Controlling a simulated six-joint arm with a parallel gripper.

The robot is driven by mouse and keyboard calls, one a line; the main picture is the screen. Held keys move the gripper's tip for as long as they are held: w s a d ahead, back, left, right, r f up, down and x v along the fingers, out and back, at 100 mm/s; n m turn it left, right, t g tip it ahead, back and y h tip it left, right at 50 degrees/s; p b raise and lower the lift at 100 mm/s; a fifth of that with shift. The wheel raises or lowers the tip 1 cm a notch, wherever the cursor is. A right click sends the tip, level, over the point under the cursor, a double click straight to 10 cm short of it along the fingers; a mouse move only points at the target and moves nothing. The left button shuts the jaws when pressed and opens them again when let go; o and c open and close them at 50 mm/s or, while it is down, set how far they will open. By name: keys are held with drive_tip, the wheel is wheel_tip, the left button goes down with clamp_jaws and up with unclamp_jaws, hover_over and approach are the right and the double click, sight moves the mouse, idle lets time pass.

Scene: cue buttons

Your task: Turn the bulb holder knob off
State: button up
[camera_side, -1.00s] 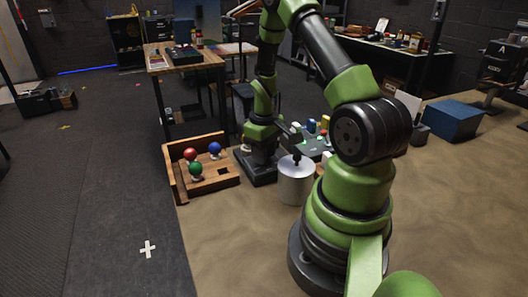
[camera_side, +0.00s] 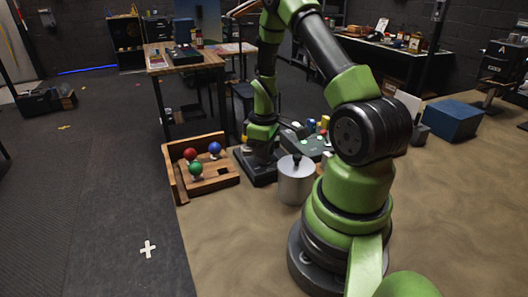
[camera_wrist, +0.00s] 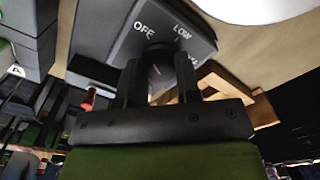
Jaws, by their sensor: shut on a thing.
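The bulb holder panel (camera_wrist: 185,25) is dark grey and fills the upper middle of the wrist view. It carries the words OFF and LOW and a third label partly hidden by the right finger. The black knob (camera_wrist: 160,58) sits between the fingers of my gripper (camera_wrist: 160,85), which is shut on it. Which label the knob points to cannot be told. In the side view the dark box (camera_side: 258,176) stands under the green wrist of my arm. The fingers and the knob are too small and dark to make out there.
A silver cylinder (camera_side: 295,186) with a black top knob stands right of the box. A wooden tray (camera_side: 213,184) with red (camera_side: 190,154), blue (camera_side: 215,148) and green (camera_side: 196,169) balls is at the left. A panel with coloured parts (camera_side: 312,142) lies behind.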

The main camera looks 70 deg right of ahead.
drive_tip(key=o, duration=0.9)
drive_tip(key=shift+o, duration=0.2)
wheel_tip(320, 180, up, 10)
drive_tip(key=w+a+r+m+t, duration=0.1)
drive_tip(key=w+a+r+t, duration=0.1)
drive_tip(key=a+r, duration=0.55)
drive_tip(key=s+a+r+m+t+y, duration=0.1)
drive_tip(key=s+a+r+t, duration=0.1)
drive_tip(key=s+a+r, duration=0.2)
drive_tip(key=s+a+r+m+t+y, duration=0.1)
drive_tip(key=s+a+r, duration=0.4)
drive_tip(key=a, duration=0.6)
drive_tip(key=shift+r+m+t, duration=0.2)
drive_tip(key=shift+m+t, duration=0.4)
drive_tip(key=shift+t, duration=0.5)
